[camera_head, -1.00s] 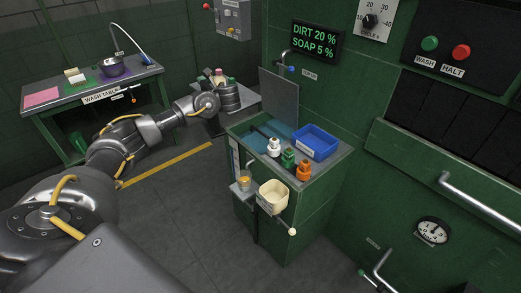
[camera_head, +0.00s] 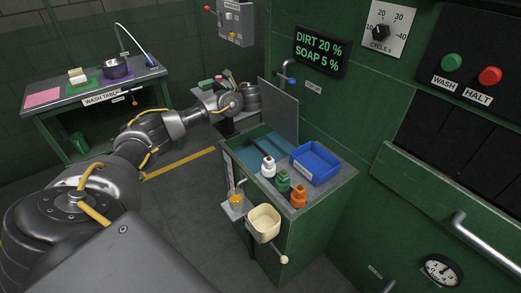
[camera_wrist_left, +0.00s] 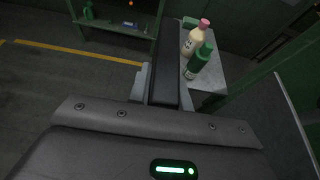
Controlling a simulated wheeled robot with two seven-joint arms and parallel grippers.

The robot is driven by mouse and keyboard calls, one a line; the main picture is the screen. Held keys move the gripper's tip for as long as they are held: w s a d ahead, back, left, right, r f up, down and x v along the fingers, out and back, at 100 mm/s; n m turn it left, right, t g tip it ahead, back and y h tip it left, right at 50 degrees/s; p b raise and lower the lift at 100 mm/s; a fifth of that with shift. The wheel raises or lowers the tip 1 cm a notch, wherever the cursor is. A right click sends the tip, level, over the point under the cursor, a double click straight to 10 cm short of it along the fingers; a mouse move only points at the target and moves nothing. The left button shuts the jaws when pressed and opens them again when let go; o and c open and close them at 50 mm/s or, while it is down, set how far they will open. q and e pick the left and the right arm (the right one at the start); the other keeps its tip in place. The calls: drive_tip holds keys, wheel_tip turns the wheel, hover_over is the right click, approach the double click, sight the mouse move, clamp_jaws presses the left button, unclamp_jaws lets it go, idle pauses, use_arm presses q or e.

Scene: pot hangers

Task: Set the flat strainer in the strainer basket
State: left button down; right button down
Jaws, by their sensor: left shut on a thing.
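My left gripper (camera_wrist_left: 163,88) is shut on a dark, straight-sided bar (camera_wrist_left: 171,45) in the left wrist view. I cannot tell from its visible side whether this is the flat strainer. In the head view my left wrist covers the gripper and the bar, beside the small grey shelf. A cream, open container (camera_head: 264,218) hangs on the front of the green cabinet; I cannot tell if it is the strainer basket. My right gripper is not in view.
A grey upright panel (camera_head: 280,112) stands behind the basin, right of my left wrist. White, green (camera_head: 283,180) and orange bottles and a blue tray (camera_head: 315,162) are on the cabinet top. The wash table (camera_head: 90,95) is at left.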

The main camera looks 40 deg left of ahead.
use_arm(q)
drive_tip(key=w+d+f+p, duration=0.3)
drive_tip(key=d+f+p, duration=0.2)
drive_tip(key=d+f, duration=0.7)
drive_tip(key=shift+f, duration=0.25)
drive_tip(key=shift+d, duration=0.1)
